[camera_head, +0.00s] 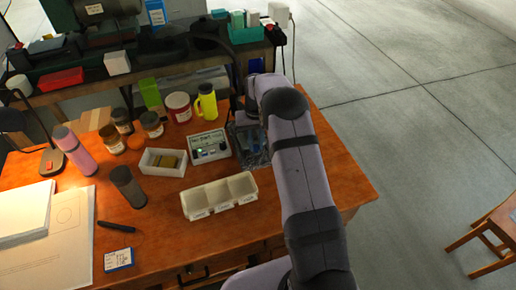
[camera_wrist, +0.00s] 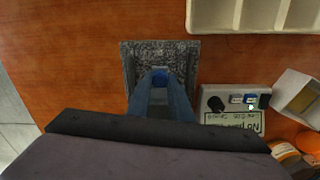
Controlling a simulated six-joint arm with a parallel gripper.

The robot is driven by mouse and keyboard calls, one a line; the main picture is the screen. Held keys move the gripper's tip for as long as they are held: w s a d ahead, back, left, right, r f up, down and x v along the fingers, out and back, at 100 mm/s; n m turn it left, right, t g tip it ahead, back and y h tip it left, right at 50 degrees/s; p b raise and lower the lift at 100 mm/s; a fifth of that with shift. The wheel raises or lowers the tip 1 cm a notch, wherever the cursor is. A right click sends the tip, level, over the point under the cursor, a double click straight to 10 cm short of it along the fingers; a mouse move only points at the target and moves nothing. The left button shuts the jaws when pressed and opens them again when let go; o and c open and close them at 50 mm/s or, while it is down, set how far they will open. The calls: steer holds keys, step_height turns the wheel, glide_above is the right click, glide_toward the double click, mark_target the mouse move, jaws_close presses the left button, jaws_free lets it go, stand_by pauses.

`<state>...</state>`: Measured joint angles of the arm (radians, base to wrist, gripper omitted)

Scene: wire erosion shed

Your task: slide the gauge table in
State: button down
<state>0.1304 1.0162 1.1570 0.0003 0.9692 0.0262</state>
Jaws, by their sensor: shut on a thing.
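The gauge table appears to be the grey speckled square piece (camera_wrist: 131,62) on the wooden desk, with a small blue part (camera_wrist: 160,77) at its middle. It also shows in the head view (camera_head: 257,161), partly hidden behind my arm. My gripper (camera_wrist: 160,88) reaches over it, with its two fingers closed on the blue part. The fingers and my wrist hide the near part of the piece. A white gauge box (camera_wrist: 236,97) with a black knob, small buttons and a lettered display stands just to the right in the wrist view; it is also in the head view (camera_head: 209,146).
A cream compartment tray (camera_head: 219,195) and a white bin (camera_head: 163,162) stand close by on the desk (camera_head: 160,225). The desk's right side is clear.

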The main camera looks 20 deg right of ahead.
steer(key=shift+w, duration=0.15)
steer(key=c, duration=1.6)
jaws_free()
steer(key=shift+r+b, duration=1)
steer(key=shift+r, duration=2.7)
